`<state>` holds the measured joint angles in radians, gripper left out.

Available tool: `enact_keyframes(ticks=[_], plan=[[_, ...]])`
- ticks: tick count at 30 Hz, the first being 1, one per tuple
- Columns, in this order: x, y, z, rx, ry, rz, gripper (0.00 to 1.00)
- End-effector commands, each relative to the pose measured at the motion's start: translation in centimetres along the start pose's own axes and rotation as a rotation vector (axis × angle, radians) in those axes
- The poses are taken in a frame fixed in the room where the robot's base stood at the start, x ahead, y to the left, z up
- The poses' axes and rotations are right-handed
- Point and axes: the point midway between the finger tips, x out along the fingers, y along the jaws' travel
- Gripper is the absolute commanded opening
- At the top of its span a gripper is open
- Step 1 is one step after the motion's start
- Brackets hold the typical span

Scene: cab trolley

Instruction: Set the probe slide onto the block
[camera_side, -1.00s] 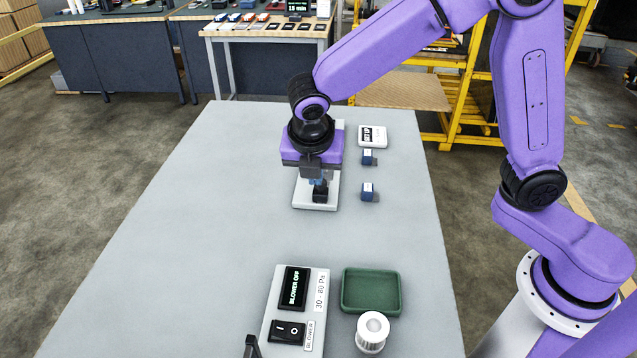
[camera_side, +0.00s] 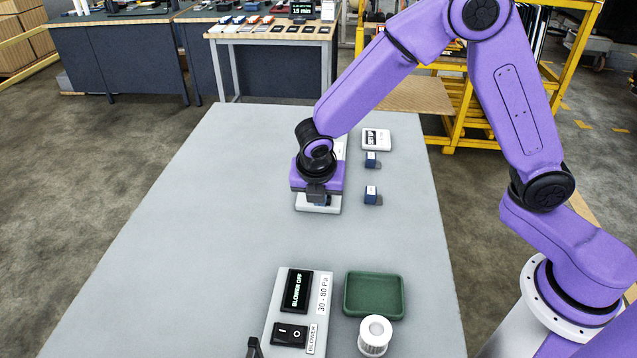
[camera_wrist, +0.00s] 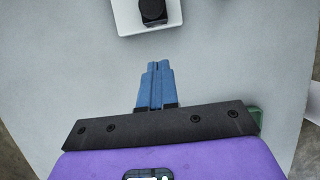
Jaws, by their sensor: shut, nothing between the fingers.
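A white base plate (camera_side: 318,209) lies at mid-table, with its long side running away from the camera. The wrist view shows a black knob-like piece (camera_wrist: 152,11) on the near end of this plate (camera_wrist: 128,22). I cannot tell for sure which part is the probe slide and which the block. My gripper (camera_wrist: 158,66) has its blue fingers shut together and empty, pointing toward the black piece with a gap of bare table in between. In the side view my gripper (camera_side: 318,200) covers most of the plate and hides the black piece.
Two small blue-and-white pieces (camera_side: 371,160) (camera_side: 372,195) and a white labelled box (camera_side: 376,139) stand right of the plate. In front are a blower panel (camera_side: 318,310), an empty green tray (camera_side: 374,311) and a white ribbed cylinder (camera_side: 374,335). The table's left side is clear.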

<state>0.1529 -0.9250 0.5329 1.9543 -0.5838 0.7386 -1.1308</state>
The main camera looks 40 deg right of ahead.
Motion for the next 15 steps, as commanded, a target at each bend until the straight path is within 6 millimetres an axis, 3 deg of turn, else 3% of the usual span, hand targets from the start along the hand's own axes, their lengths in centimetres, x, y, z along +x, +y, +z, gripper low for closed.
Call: enact_keyframes(ticks=[3,9,15], plan=[[2.2,-0.1,0.0,0.0,0.0,-0.005,0.0],[2.9,0.0,2.8,0.004,-0.001,0.002,0.0],[3.2,0.0,3.7,0.002,-0.001,0.003,0.0]])
